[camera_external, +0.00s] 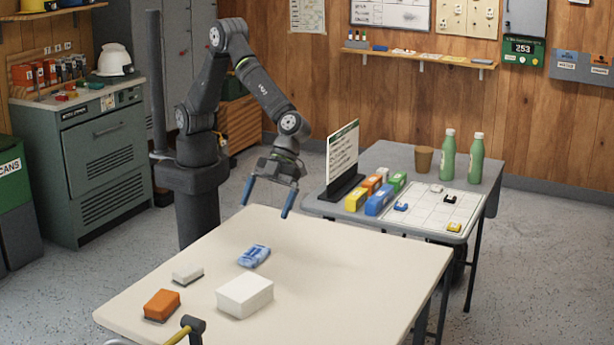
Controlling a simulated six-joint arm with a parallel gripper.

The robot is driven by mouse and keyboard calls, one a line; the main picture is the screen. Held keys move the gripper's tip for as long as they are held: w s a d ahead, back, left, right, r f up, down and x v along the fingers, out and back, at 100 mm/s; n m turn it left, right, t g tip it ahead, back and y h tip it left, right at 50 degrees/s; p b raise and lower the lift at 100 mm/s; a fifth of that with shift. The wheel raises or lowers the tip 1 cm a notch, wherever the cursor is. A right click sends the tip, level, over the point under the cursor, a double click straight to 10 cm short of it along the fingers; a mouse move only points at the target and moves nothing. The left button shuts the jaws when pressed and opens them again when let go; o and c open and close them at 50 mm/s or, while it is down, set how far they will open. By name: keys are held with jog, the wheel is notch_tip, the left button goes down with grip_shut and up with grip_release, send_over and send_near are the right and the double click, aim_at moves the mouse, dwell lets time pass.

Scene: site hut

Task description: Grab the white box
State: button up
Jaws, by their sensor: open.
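The white box (244,296) sits on the front part of the cream table. A smaller, flatter white block (188,275) lies to its left. My gripper (267,204) hangs above the far edge of the table with its two blue-tipped fingers apart and nothing between them. It is above and behind the white box, well clear of it. The box's far and right sides are hidden from this view.
A blue item (254,256) lies behind the white box, and an orange block (162,305) is to its left. A yellow-handled hammer (187,330) is at the front edge. The right half of the cream table (370,265) is clear. A grey side table (397,157) holds a sign, bottles and coloured boxes.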

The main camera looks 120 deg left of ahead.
jog(key=m+h, duration=0.1)
jog(key=m, duration=0.1)
send_near(245, 286)
jog(key=shift+g, duration=0.3)
jog(key=x, duration=0.7)
jog(key=shift+w+d+f, duration=0.1)
jog(key=shift+w, duration=0.3)
jog(key=shift+x, duration=2.65)
jog(key=shift+s, duration=0.15)
jog(key=c, duration=1.1)
